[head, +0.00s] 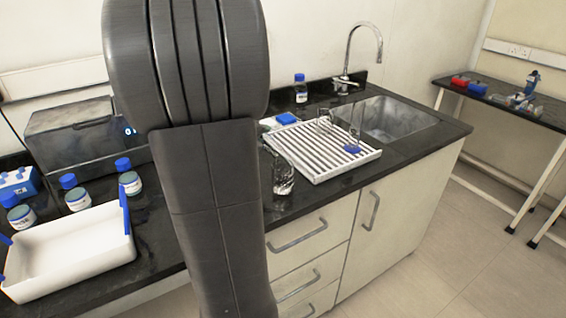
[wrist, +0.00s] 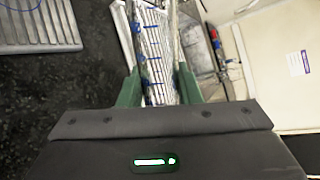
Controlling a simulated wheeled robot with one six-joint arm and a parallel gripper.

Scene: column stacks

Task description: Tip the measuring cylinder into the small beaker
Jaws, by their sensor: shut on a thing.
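In the wrist view my gripper (wrist: 158,88) has its green fingers shut on the measuring cylinder (wrist: 155,45), a clear tube with blue graduation lines. Its far end runs out of the top of the picture, so its contents and mouth cannot be made out. In the head view my arm hides the gripper and the held cylinder. A small clear glass vessel (head: 283,178), which looks like the small beaker, stands on the dark counter just right of my arm. It is partly hard to see against the counter.
A white ribbed draining rack (head: 310,165) holds clear glassware (head: 325,122) and a blue-footed piece (head: 353,147). The sink (head: 395,120) lies behind right. A white tray (head: 70,255) and blue-capped bottles (head: 130,180) stand left. Some bare counter lies right of my arm.

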